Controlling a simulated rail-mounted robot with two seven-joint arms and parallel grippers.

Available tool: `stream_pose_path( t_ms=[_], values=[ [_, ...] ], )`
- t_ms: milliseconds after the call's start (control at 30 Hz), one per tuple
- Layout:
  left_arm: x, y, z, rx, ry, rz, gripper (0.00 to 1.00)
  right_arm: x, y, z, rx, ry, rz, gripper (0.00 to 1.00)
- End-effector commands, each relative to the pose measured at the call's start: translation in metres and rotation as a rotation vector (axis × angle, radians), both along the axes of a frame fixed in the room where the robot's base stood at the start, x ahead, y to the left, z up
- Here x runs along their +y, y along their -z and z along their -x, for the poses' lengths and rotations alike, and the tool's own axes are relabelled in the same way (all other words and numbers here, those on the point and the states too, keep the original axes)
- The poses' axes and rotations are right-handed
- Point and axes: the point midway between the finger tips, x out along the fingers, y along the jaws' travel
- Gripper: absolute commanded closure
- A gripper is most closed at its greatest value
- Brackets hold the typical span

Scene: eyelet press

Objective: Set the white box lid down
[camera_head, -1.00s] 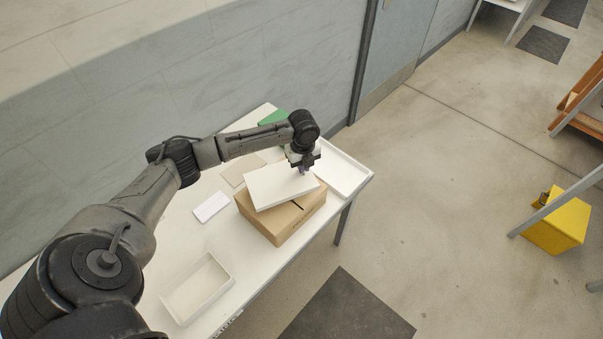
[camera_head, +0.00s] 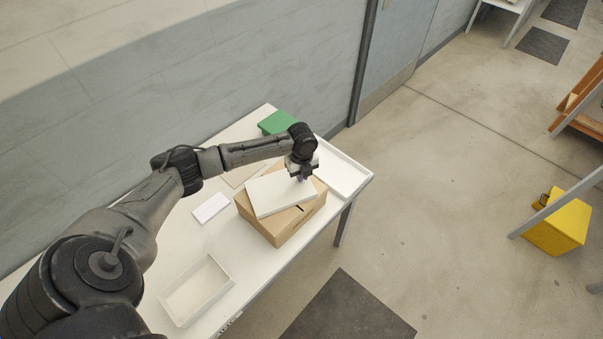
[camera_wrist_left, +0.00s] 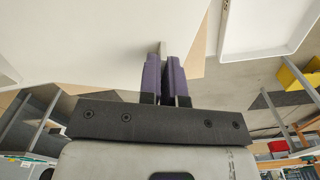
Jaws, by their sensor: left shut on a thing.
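The white box lid (camera_head: 278,196) is a flat white panel over the cardboard box (camera_head: 285,228) in the head view. My left gripper (camera_head: 301,178) is shut on the lid's edge at its right side. In the left wrist view the gripper's purple fingers (camera_wrist_left: 166,72) are close together, with the lid (camera_wrist_left: 85,40) filling the upper left. I cannot tell whether the lid touches the cardboard box. An open white box (camera_head: 232,283) stands on the near part of the table. My right gripper is not in view.
A shallow white tray (camera_head: 367,178) lies at the table's right end, beside the cardboard box. A green object (camera_head: 277,122) is at the back, and a small white slab (camera_head: 210,208) lies left of the carton. The white table (camera_head: 172,240) has bare room between slab and open box.

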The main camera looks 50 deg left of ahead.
Motion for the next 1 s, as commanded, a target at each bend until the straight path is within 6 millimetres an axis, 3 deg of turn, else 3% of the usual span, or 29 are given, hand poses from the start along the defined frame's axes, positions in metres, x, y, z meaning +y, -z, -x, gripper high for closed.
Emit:
stream_pose_path(
  t_ms=[133,200,433,767,1000],
  values=[
    [0.0,0.005,0.0,0.0,-0.001,0.0,1.0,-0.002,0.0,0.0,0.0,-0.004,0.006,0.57],
    [0.0,0.005,0.0,0.0,-0.001,0.0,0.9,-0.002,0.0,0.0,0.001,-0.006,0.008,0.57],
    [0.0,0.005,0.0,0.0,0.0,0.0,0.69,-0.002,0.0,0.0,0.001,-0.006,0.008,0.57],
    [0.0,-0.002,0.0,-0.001,0.001,-0.001,0.69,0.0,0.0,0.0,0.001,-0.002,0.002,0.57],
    [0.001,-0.042,-0.001,-0.003,0.001,-0.001,0.69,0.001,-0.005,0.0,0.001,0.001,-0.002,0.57]
  ],
)
